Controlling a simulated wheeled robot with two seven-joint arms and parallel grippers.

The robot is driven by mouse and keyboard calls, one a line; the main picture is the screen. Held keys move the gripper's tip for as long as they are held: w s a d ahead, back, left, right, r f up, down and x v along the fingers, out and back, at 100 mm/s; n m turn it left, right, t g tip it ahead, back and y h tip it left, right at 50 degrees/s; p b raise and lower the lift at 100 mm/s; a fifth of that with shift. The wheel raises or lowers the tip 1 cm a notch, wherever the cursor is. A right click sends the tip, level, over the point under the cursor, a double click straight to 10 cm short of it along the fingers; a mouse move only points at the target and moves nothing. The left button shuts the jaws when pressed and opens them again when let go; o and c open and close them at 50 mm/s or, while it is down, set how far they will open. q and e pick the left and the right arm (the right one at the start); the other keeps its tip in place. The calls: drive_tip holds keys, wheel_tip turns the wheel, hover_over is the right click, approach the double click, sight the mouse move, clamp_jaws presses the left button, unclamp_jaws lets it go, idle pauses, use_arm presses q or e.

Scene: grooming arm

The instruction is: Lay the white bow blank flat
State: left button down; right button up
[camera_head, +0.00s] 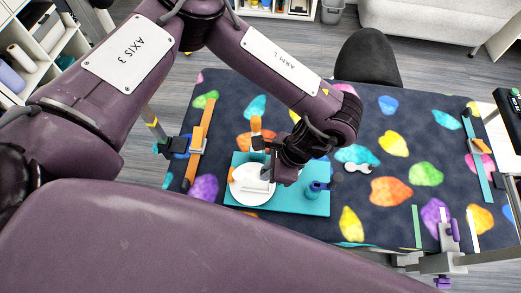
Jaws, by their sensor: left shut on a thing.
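My left gripper (272,172) is over the teal board (290,203), pointing down, and is shut on a small white piece. The piece (257,187) looks like the white bow blank and shows against a white round dish (240,197) on the board's left half. The fingers partly hide it, so I cannot tell how far it is tilted or whether it touches the dish. My right gripper is not in view.
Clamps with orange and blue parts (194,142) sit at the table's left edge; a grey and purple clamp (452,240) stands front right.

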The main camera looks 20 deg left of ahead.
use_arm(q)
drive_tip(key=shift+w+d+m, duration=0.25)
drive_tip(key=shift+d+m, duration=0.15)
drive_tip(key=shift+s+r, duration=0.1)
drive_tip(key=shift+s, duration=0.1)
drive_tip(key=shift+r+p, duration=0.1)
drive_tip(key=shift+p, duration=0.25)
wheel_tip(320, 180, down, 3)
drive_tip(key=shift+f+b, duration=0.15)
drive_tip(key=shift+b, duration=1.1)
drive_tip(key=shift+f+b, duration=0.75)
drive_tip(key=shift+f, duration=0.4)
drive_tip(key=shift+f, duration=0.25)
